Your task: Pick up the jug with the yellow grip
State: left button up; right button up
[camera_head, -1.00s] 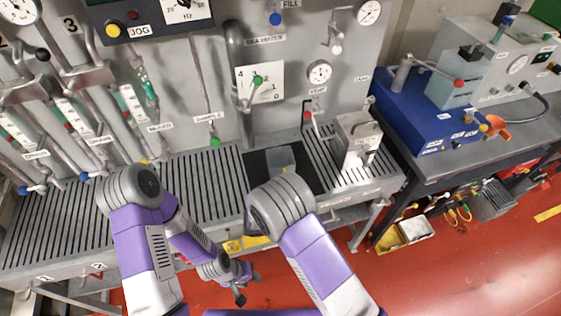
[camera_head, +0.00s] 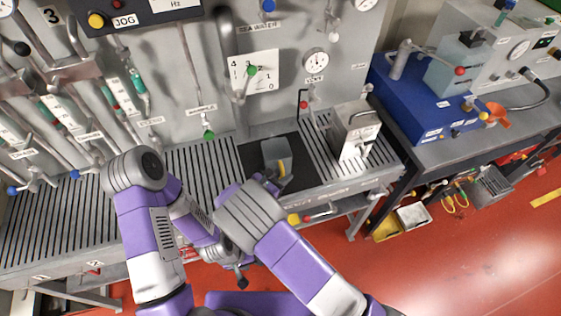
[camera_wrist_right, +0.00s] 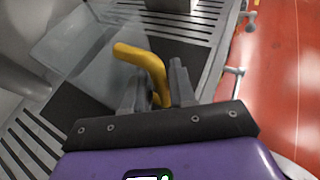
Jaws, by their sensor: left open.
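The jug (camera_head: 277,153) is a clear grey box-like vessel standing on a dark square of the bench, with a yellow grip (camera_head: 282,169) on its near side. In the right wrist view the jug's clear body (camera_wrist_right: 85,45) is at the left and its bent yellow grip (camera_wrist_right: 143,60) runs down between the fingers. My right gripper (camera_wrist_right: 160,88) has one finger on each side of the grip; whether they press on it I cannot tell. In the head view my right forearm partly hides it. My left gripper (camera_head: 240,277) is open and empty, low in front of the bench.
Slatted grating (camera_head: 205,165) lies left of the dark square. A white-fronted metal box (camera_head: 353,128) stands right of the jug. A gauge panel with a green-knobbed lever (camera_head: 250,72) rises behind. A blue unit (camera_head: 420,95) is on the right-hand bench.

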jog(key=shift+w+d+f, duration=0.1)
jog(key=shift+w, duration=0.05)
jog(key=shift+s, duration=0.25)
jog(key=shift+c, duration=0.7)
grip_shut()
